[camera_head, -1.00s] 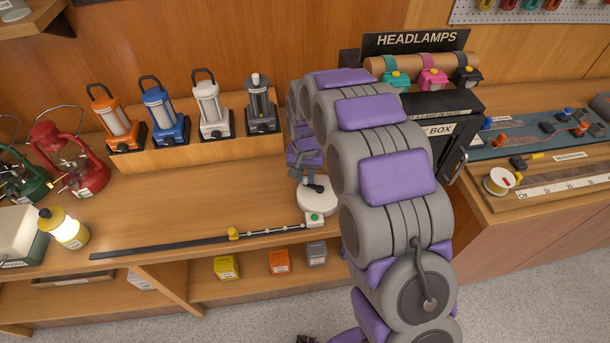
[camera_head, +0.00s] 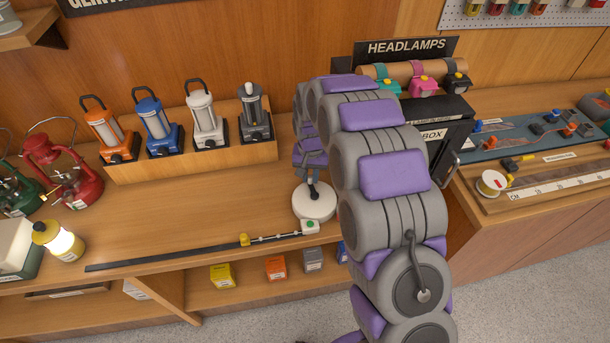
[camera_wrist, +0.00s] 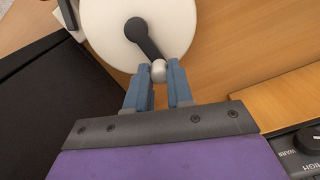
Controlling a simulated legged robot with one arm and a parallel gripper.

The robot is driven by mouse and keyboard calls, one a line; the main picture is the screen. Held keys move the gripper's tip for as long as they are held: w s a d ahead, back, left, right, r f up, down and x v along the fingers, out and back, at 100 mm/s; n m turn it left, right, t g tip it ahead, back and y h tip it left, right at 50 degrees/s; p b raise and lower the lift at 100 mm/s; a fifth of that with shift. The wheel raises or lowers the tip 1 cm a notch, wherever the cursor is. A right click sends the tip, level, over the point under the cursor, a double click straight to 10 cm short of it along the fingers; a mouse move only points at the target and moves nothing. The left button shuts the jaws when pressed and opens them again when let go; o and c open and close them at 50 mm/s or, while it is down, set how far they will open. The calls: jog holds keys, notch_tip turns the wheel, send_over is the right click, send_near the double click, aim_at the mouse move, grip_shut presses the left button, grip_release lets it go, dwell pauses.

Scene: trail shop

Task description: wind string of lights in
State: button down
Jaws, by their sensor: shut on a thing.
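The string of lights (camera_head: 275,238) runs along a dark strip at the counter's front edge, from a yellow marker (camera_head: 244,240) to a white round winder (camera_head: 314,203). A green button (camera_head: 309,224) sits on the winder's small front block. In the wrist view the winder's white disc (camera_wrist: 178,25) carries a dark crank arm (camera_wrist: 146,40) with a pale knob (camera_wrist: 158,71). My gripper (camera_wrist: 158,75) is shut on that knob. In the head view my gripper (camera_head: 312,180) is above the winder, partly hidden by my arm.
A black box (camera_head: 440,125) stands right of the winder. Small boxes (camera_head: 222,275) lie on the shelf below.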

jog(key=shift+d, duration=0.1)
jog(key=shift+d, duration=1.15)
jog(key=shift+s+d, duration=0.2)
jog(key=shift+d, duration=0.3)
jog(key=shift+s+d, duration=0.4)
jog(key=shift+d, duration=0.25)
